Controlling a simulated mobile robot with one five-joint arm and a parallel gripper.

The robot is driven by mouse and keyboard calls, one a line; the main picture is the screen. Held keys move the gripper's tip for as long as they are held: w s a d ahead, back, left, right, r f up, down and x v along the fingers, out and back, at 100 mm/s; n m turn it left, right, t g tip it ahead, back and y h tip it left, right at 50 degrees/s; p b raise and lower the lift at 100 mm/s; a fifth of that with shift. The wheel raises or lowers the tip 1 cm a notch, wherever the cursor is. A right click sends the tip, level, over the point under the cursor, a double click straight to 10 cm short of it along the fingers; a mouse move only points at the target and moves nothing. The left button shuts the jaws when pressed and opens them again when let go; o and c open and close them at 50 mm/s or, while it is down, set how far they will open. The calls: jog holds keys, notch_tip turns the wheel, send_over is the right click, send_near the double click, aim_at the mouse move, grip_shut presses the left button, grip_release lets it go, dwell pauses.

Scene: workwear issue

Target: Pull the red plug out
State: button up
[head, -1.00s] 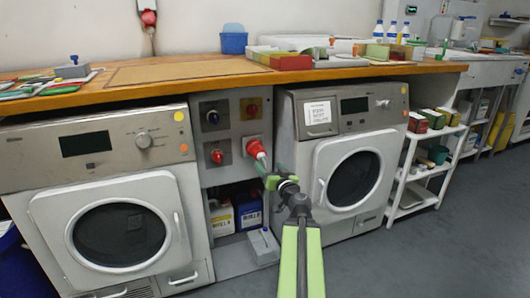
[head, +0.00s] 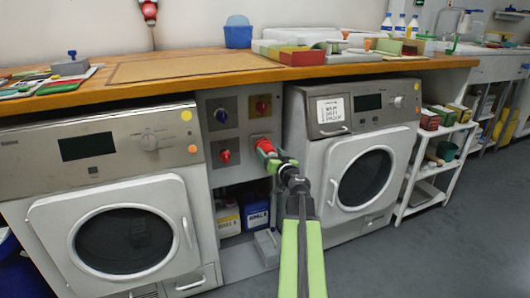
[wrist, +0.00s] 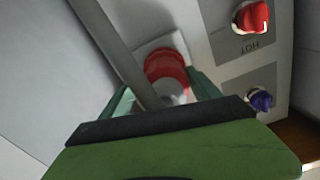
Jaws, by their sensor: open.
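The red plug (head: 264,147) sits in a socket on the grey panel between two washing machines. My gripper (head: 272,161) is right at the plug's outer end and partly covers it. In the wrist view the plug (wrist: 165,64) shows its red collar against the pale socket plate, with a grey end towards me. The open green fingers of my gripper (wrist: 163,95) stand on either side of the plug's near end. I cannot tell whether they touch it.
A red knob (head: 225,155), a blue knob (head: 221,115) and a red switch on yellow (head: 262,107) share the panel. Washing machines (head: 110,215) and (head: 362,165) flank it. Bottles (head: 256,213) stand below. The wooden counter (head: 130,84) overhangs above.

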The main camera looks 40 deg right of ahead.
jog(key=shift+a, duration=0.1)
jog(key=shift+w+a, duration=0.15)
jog(key=shift+a, duration=0.05)
jog(key=c, duration=0.7)
grip_shut()
jog(key=v, duration=0.4)
jog(key=shift+s, duration=0.3)
jog(key=o, duration=0.7)
grip_release()
jog(key=shift+w, duration=0.1)
jog(key=shift+a, duration=0.1)
